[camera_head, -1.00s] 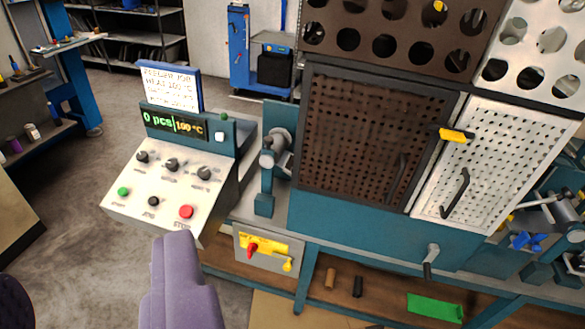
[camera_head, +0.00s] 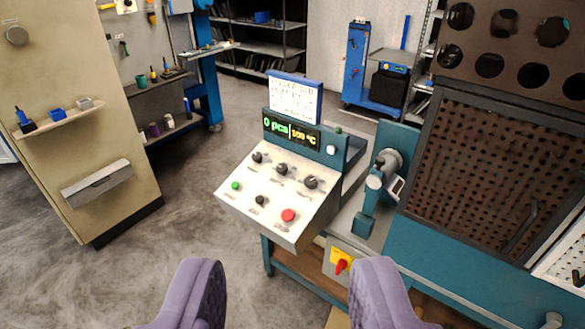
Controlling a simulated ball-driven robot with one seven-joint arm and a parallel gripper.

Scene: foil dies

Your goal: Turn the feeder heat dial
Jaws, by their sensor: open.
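A sloped control panel (camera_head: 262,215) stands in the middle of the view. Three dark knobs sit in a row on its upper part: a left knob (camera_head: 258,157), a middle knob (camera_head: 281,168) and a right knob (camera_head: 311,182). Their labels are too small to read, so I cannot tell which is the feeder heat dial. The display (camera_head: 291,132) above reads 0 pcs and 100 °C. My gripper (camera_head: 287,262) is open and empty, its two purple fingers apart at the bottom edge, below and short of the panel.
Below the knobs are a green button (camera_head: 236,185), a black button (camera_head: 260,200) and a red button (camera_head: 288,215). A perforated guard door (camera_head: 480,160) is at right. A beige cabinet (camera_head: 75,130) stands at left, with bare floor between it and the panel.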

